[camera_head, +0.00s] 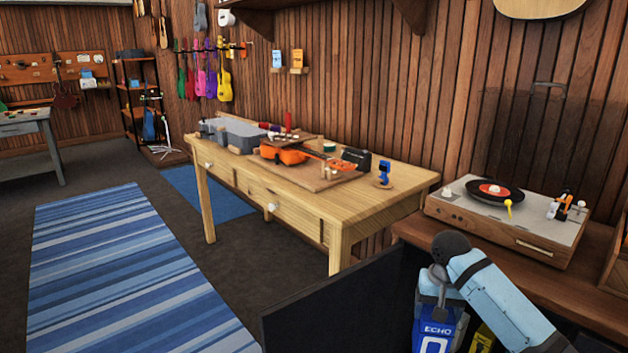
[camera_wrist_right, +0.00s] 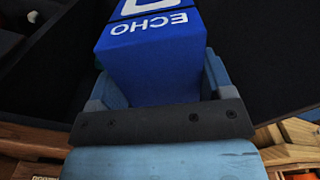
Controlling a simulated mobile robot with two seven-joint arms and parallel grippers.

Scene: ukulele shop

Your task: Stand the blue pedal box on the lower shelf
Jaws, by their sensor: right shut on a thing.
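The blue pedal box (camera_head: 437,331), with white ECHO lettering, is at the lower right in the head view, partly hidden by my right arm. In the right wrist view the box (camera_wrist_right: 155,65) sits between the fingers of my right gripper (camera_wrist_right: 157,88), which is shut on it. My right gripper (camera_head: 437,292) also shows at the top of the box in the head view. The box is beside a dark panel (camera_head: 335,305) below the record player's counter. I cannot make out the lower shelf or whether the box touches it. My left gripper is not in view.
A yellow item (camera_head: 483,338) is close to the right of the blue box, partly behind my arm. The wooden counter (camera_head: 412,232) with a record player (camera_head: 535,222) overhangs this area. A wooden workbench (camera_head: 350,205) stands behind. The striped rug (camera_head: 115,260) is clear.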

